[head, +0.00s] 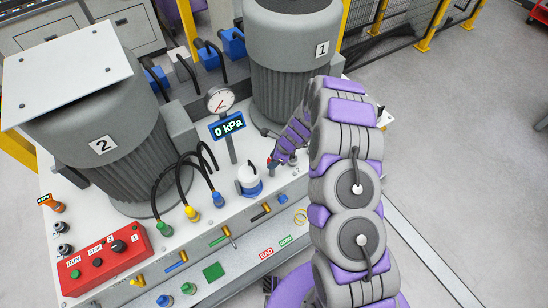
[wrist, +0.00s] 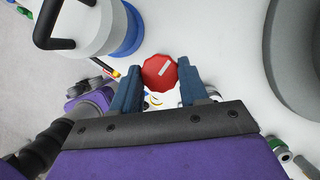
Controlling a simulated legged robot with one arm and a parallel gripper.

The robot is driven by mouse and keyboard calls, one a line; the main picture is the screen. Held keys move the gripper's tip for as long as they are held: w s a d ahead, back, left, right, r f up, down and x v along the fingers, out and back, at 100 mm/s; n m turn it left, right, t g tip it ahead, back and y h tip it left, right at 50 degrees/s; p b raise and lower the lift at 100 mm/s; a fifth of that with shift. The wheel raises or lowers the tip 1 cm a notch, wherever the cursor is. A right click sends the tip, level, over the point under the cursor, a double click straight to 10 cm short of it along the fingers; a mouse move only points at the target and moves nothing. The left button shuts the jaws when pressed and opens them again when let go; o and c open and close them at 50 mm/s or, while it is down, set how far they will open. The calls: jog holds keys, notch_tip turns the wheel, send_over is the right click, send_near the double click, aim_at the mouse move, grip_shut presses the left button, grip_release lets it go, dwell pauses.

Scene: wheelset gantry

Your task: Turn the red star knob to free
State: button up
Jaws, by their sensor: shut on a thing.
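The red star knob (wrist: 160,72) is at the top centre of the wrist view, with a pale bar mark on its face, slanting up to the right. My gripper (wrist: 158,78) has its two blue fingers on either side of the knob and is shut on it. In the head view my gripper (head: 276,160) points down at the panel, right of the white and blue canister. Only a small bit of red shows there; the rest of the knob is hidden. I cannot read any label for free.
A white and blue canister (head: 248,181) with a black handle stands close left of my gripper. The gauge (head: 220,100) and its 0 kPa display (head: 228,127) rise behind. Motor 1 (head: 292,75) and motor 2 (head: 95,130) stand at the back. A red control box (head: 105,262) is front left.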

jog(key=shift+w+r, duration=0.1)
dwell(0.3)
jog(key=o, duration=1.1)
jog(key=shift+a, duration=0.15)
jog(key=shift+c, duration=0.2)
jog(key=v, duration=1.7)
jog(key=shift+p, duration=0.4)
